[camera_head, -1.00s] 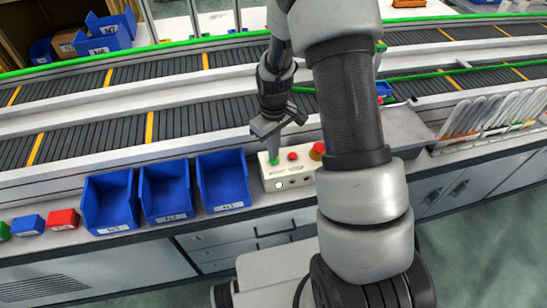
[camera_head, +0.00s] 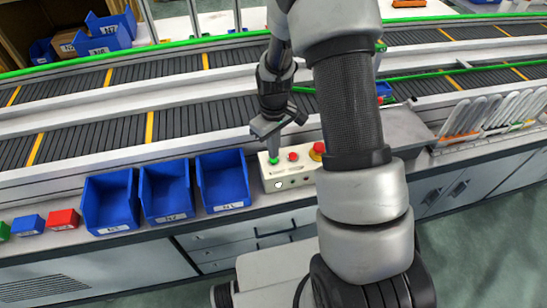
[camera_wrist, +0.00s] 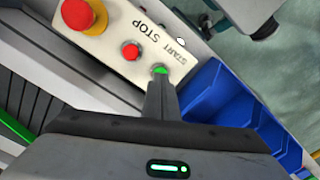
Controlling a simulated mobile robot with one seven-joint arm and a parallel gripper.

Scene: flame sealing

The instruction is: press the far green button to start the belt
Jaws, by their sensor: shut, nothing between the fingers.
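The white control box (camera_head: 291,181) sits on the ledge in front of the belt. It also shows in the wrist view (camera_wrist: 118,62), with START and STOP printed on it. Its green button (camera_head: 273,161) is at the left end in the head view. In the wrist view the green button (camera_wrist: 160,70) is beside START, partly hidden by my fingers. My gripper (camera_head: 273,151) is shut and empty, pointing down with its fingertips right at the green button. In the wrist view my gripper (camera_wrist: 161,82) overlaps the button's near edge. I cannot tell whether they touch.
A red button (camera_head: 293,157) and a red emergency knob (camera_head: 318,148) on a yellow base are on the same box. Blue bins (camera_head: 222,182) stand close to its left. The belt (camera_head: 185,123) runs behind. A metal tray (camera_head: 405,130) lies to the right.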

